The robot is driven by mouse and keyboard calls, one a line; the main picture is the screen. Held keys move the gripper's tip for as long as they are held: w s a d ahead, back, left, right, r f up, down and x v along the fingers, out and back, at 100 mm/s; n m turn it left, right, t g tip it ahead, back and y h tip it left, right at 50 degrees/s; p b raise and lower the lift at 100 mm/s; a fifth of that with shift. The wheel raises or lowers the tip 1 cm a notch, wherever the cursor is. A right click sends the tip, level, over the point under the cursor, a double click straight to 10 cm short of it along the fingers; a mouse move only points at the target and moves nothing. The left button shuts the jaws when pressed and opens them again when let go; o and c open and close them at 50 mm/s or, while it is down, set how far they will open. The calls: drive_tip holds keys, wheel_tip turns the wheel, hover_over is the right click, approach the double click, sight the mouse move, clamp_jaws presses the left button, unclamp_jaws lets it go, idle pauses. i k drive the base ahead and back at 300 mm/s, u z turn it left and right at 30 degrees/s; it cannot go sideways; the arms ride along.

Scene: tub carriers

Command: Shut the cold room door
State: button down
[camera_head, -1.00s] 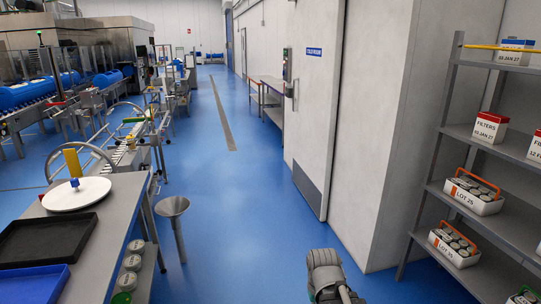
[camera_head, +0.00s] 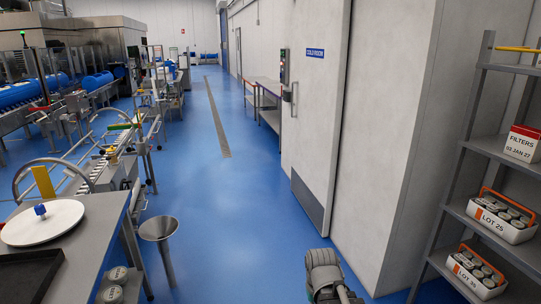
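The cold room door (camera_head: 312,120) is a tall pale panel on the right side of the aisle. It carries a blue "COLD ROOM" sign (camera_head: 315,53), a dark kick plate (camera_head: 307,201) along its bottom and a handle (camera_head: 290,93) near its left edge. I cannot tell from this angle whether a gap stands open at its edge. The grey end of my arm, with my gripper (camera_head: 328,280), shows at the bottom, on the near side of the door and apart from it. Its fingers cannot be made out, and nothing held is visible.
A shelf rack (camera_head: 462,180) with crates of tins and filter boxes stands at the right. A table (camera_head: 100,235) with a white disc and a funnel stand (camera_head: 159,235) are at left. Side tables (camera_head: 265,100) stand beyond the door. The blue floor between is clear.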

sight(322, 26)
drive_tip(key=z, duration=0.05)
drive_tip(key=i, duration=3.2)
drive_tip(key=z, duration=1.8)
